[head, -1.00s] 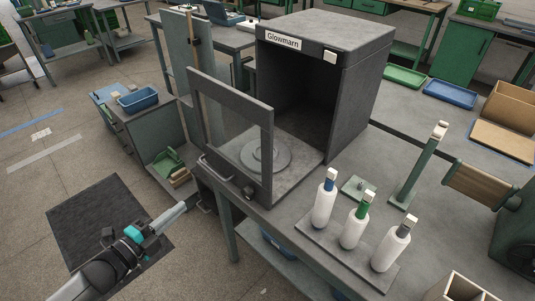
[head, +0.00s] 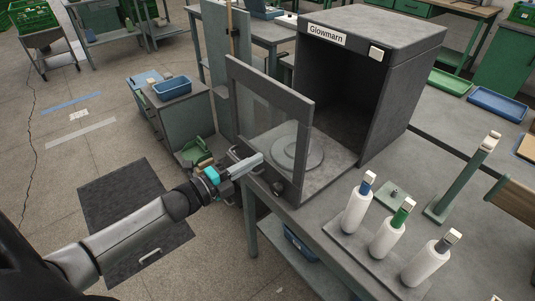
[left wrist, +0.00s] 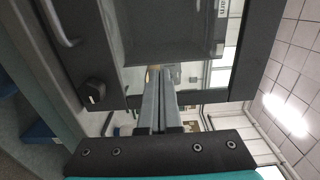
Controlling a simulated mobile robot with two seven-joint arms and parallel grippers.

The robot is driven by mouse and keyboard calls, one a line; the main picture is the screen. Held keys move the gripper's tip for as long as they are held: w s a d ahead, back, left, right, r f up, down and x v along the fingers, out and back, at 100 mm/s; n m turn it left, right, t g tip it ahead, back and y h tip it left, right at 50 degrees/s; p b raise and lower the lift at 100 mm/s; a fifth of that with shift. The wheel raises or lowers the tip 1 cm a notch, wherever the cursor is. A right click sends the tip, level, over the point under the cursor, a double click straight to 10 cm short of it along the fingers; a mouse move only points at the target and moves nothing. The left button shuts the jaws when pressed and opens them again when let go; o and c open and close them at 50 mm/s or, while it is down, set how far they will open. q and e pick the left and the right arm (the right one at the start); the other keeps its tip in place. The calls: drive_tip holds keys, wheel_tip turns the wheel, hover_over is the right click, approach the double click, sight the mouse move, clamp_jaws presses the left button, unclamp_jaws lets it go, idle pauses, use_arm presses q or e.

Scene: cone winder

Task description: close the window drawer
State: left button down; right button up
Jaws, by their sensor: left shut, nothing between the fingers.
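The window drawer is an upright dark frame (head: 302,135) with a clear pane, standing out in front of the open box of the grey Glowmarn cabinet (head: 395,75). A round plate (head: 297,150) lies behind the pane. A dark knob (head: 278,187) sits low on the frame. My left gripper (head: 260,159) is shut and empty, its fingers in front of the frame's lower left part, over the handle area; I cannot tell whether they touch. In the left wrist view the shut fingers (left wrist: 161,85) point at the frame, with the pale handle (left wrist: 58,22) and knob (left wrist: 95,90) to their left.
The bench's right side holds a rack with several white bottles (head: 358,205) and a green post (head: 465,180). A low cabinet with a blue bin (head: 172,88) stands left of the window.

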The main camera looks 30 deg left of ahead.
sight(277, 148)
use_arm(q)
drive_tip(key=x, duration=0.3)
drive_tip(key=shift+w, duration=0.15)
drive_tip(key=shift+w+d, duration=0.3)
drive_tip(key=shift+w, duration=0.35)
use_arm(e)
drive_tip(key=shift+a+f, duration=0.2)
drive_tip(key=shift+a, duration=0.1)
